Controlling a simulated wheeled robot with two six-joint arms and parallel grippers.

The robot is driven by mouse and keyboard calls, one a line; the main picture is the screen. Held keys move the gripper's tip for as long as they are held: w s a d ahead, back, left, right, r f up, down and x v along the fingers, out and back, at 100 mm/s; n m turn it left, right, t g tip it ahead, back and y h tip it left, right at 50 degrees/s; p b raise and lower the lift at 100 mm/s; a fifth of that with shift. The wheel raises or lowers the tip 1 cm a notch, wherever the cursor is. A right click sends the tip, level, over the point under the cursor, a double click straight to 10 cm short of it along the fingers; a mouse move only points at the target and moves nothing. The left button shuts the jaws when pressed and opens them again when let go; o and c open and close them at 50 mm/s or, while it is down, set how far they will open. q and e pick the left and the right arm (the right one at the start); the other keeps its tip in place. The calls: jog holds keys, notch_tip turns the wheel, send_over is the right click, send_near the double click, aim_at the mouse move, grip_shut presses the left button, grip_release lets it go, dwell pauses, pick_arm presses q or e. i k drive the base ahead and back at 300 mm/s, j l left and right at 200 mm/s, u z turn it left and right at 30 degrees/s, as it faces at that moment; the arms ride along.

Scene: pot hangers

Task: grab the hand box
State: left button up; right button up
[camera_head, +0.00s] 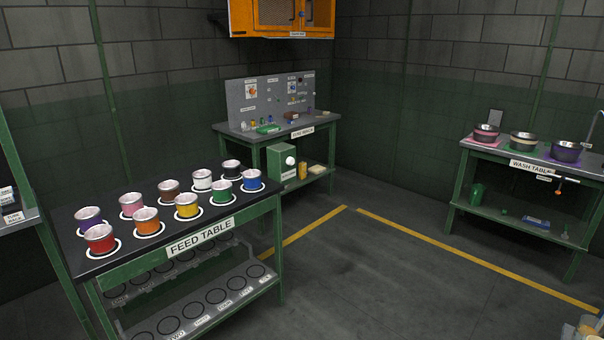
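Neither of my grippers is in view. No box with a readable "hand box" label shows, so I cannot tell which thing is the hand box. A green box-like unit (282,168) with a round white part on its front stands at the bench (254,136) by the back wall. A small flat green item (268,129) lies on that bench top. An orange cabinet (270,18) with mesh doors hangs on the wall above, its small label unreadable.
The feed table (118,258) at the left holds several coloured pots in white rings. The wash table (492,152) at the right holds three bowls. Open floor (390,275) with yellow lines lies between them. Partly cut-off items (588,325) show at bottom right.

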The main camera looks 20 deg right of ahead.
aim_at(302, 166)
jog(key=i+l+z, duration=0.45)
jog(key=i+z, duration=0.25)
jog(key=i, duration=0.25)
jog(key=i+z, duration=0.35)
jog(key=i, duration=0.15)
jog(key=i+z, duration=0.2)
jog(key=i, duration=0.7)
jog(key=i+z, duration=0.25)
jog(key=i, duration=1.25)
jog(key=i+l+u, duration=0.15)
jog(key=i, duration=1)
jog(key=u, duration=0.05)
